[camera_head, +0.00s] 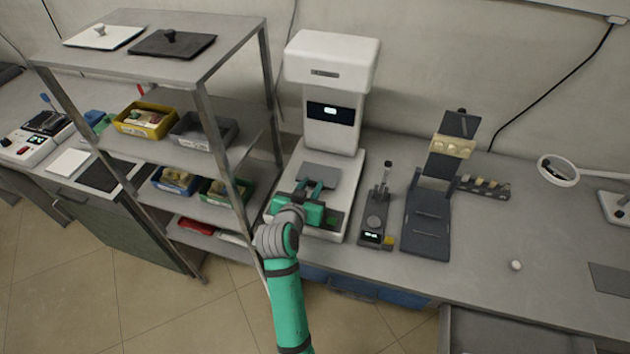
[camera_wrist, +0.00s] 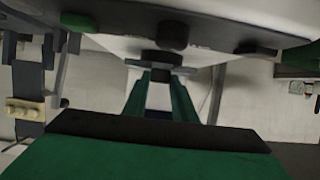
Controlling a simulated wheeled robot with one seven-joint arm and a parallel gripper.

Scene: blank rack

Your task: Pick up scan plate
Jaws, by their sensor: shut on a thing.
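The scan plate appears to be the flat grey plate (camera_head: 322,173) on the white scanner (camera_head: 345,185) in the head view. My green gripper (camera_head: 318,186) reaches in from the front, over the scanner's bed, with its fingers at the plate's near edge. In the wrist view, the two green fingers (camera_wrist: 160,88) converge on a thin grey piece (camera_wrist: 188,70), seen nearly edge-on, which I take to be the plate. The gripper is shut on it. The exact grip is small and partly hidden, and I cannot tell whether the plate is clear of the bed.
The scanner's head overhangs behind the gripper. A metal shelf (camera_head: 235,60) with bins stands close on the left. A small grey device (camera_head: 376,215) and a dark stand (camera_head: 428,225) are to the right. Bench room lies farther right, around a small white ball (camera_head: 516,265).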

